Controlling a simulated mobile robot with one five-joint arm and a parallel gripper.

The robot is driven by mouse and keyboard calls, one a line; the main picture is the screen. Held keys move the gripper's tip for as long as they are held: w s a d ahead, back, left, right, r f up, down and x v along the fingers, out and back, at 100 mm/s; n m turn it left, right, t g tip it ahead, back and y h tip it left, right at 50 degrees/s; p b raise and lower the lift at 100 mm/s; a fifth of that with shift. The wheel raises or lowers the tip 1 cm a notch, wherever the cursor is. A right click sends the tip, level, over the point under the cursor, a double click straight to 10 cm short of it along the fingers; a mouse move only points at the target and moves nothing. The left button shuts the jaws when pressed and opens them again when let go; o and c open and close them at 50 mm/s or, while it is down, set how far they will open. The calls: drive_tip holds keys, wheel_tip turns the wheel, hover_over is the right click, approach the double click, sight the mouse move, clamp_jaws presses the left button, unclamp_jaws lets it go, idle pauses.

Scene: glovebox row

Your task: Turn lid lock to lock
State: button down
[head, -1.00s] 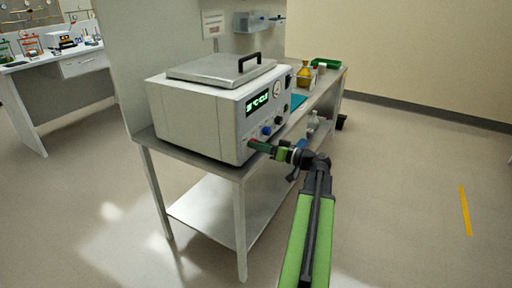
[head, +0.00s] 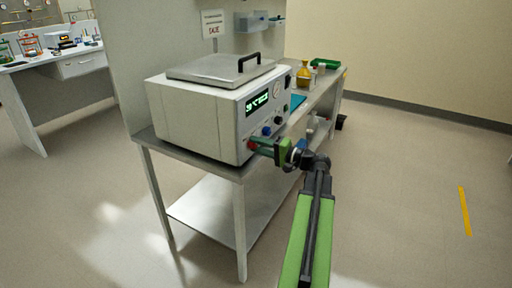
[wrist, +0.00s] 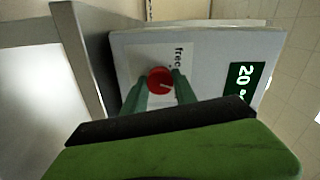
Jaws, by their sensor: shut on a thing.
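The white benchtop machine (head: 195,115) has a hinged-looking steel lid (head: 220,68) with a black handle, and the lid lies flat on top. The red knob (head: 251,145) is low on its front panel; it also shows in the wrist view (wrist: 159,79). My gripper (head: 257,144) is shut on the red knob, with one green finger on each side in the wrist view (wrist: 161,88). A short white mark on the knob points toward the lower right of that view. The label "free" (wrist: 178,58) is printed beside the knob. No "lock" label is readable.
A blue knob (head: 267,131), a dark knob, a gauge (head: 277,90) and a lit display (head: 257,102) are on the same panel. A yellow flask (head: 304,75) and green tray (head: 325,63) stand farther along the steel bench.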

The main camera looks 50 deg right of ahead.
drive_tip(key=m, duration=0.5)
drive_tip(key=shift+d, duration=0.15)
drive_tip(key=shift+m, duration=0.3)
idle(0.3)
drive_tip(key=c, duration=1)
unclamp_jaws()
drive_tip(key=shift+s, duration=0.1)
drive_tip(key=v, duration=1.7)
drive_tip(key=shift+s, duration=0.2)
drive_tip(key=shift+f, duration=0.1)
